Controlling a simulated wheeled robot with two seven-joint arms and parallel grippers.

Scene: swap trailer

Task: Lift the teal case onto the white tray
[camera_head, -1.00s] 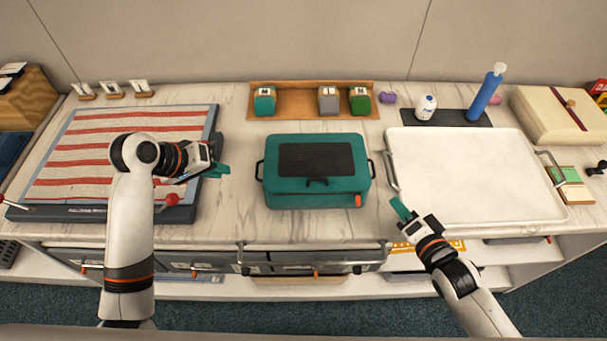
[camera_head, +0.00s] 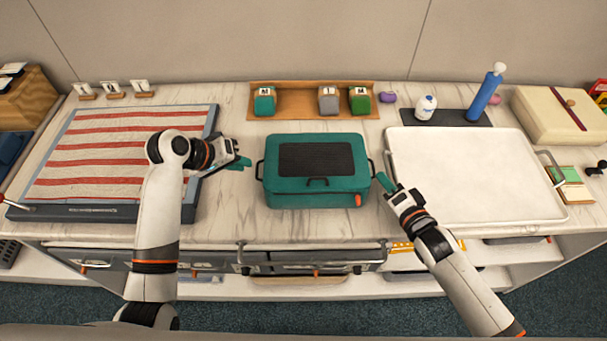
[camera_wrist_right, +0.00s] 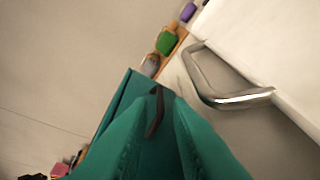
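The teal case (camera_head: 290,192) sits on the counter, with a dark panel on its lid and a black handle at each side. The white tray (camera_head: 470,180) lies right of it, empty. My left gripper (camera_head: 243,162) is just left of the left handle (camera_head: 259,170), apart from it; its finger gap is not clear. My right gripper (camera_head: 384,181) is beside the right handle (camera_head: 372,168), between case and tray. In the right wrist view its teal fingers (camera_wrist_right: 158,140) are apart, with the black handle (camera_wrist_right: 155,112) showing between their tips, not clamped.
A striped mat (camera_head: 90,160) lies at the left. Behind the case stand small blocks on a brown board (camera_head: 296,105). A white bottle (camera_head: 426,107) and blue cylinder (camera_head: 484,96) stand behind the tray. The tray's metal handle (camera_wrist_right: 215,88) is close to my right gripper.

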